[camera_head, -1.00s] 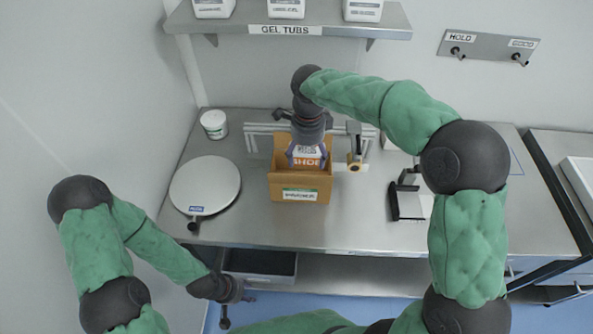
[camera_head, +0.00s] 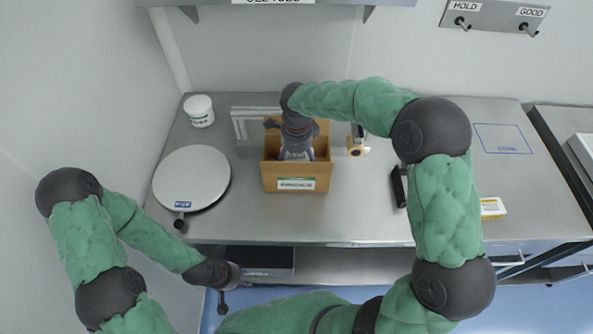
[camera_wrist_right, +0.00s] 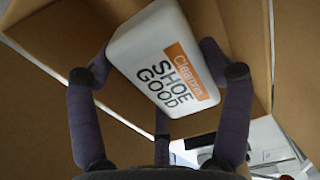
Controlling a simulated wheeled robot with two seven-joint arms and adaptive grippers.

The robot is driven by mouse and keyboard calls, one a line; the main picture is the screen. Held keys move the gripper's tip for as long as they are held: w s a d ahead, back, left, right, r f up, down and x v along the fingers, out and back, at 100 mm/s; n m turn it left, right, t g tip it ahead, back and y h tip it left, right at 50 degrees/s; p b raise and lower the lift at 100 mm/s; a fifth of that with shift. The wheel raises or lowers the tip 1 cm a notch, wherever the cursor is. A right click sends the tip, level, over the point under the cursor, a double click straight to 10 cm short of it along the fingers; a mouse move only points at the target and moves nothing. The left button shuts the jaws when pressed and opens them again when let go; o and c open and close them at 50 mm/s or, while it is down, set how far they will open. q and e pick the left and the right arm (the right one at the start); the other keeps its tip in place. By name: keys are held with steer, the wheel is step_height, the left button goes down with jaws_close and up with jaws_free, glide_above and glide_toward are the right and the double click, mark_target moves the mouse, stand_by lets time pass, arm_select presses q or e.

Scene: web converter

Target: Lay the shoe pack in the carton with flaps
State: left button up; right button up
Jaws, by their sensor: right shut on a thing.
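The carton with flaps (camera_head: 317,183) is an open brown box with a white label on its front, standing on the steel bench. My right gripper (camera_head: 296,153) reaches down into its opening. In the right wrist view, my right gripper (camera_wrist_right: 160,85) is shut on the shoe pack (camera_wrist_right: 165,60), a white pack with an orange strip and the words SHOE GOOD. Brown cardboard surrounds it there. In the head view the pack is hidden by the gripper and carton. My left gripper (camera_head: 228,290) hangs low, apart from the carton; its finger opening is unclear.
A round scale (camera_head: 191,177) stands left of the carton, with a white tub (camera_head: 199,110) behind it. A tape roll (camera_head: 356,148) is close on the right. A shelf edge (camera_head: 300,4) crosses the top. Bare bench lies in front of the carton.

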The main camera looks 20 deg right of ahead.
mark_target(297, 156)
step_height(297, 156, down, 6)
steer(key=shift+w+r+b, duration=0.1)
steer(key=shift+b, duration=0.4)
steer(key=o, duration=1.2)
steer(key=shift+f, duration=0.2)
steer(key=shift+r, duration=0.15)
steer(key=shift+r, duration=0.35)
step_height(297, 156, up, 11)
steer(key=shift+r+p, duration=0.2)
steer(key=shift+p, duration=0.9)
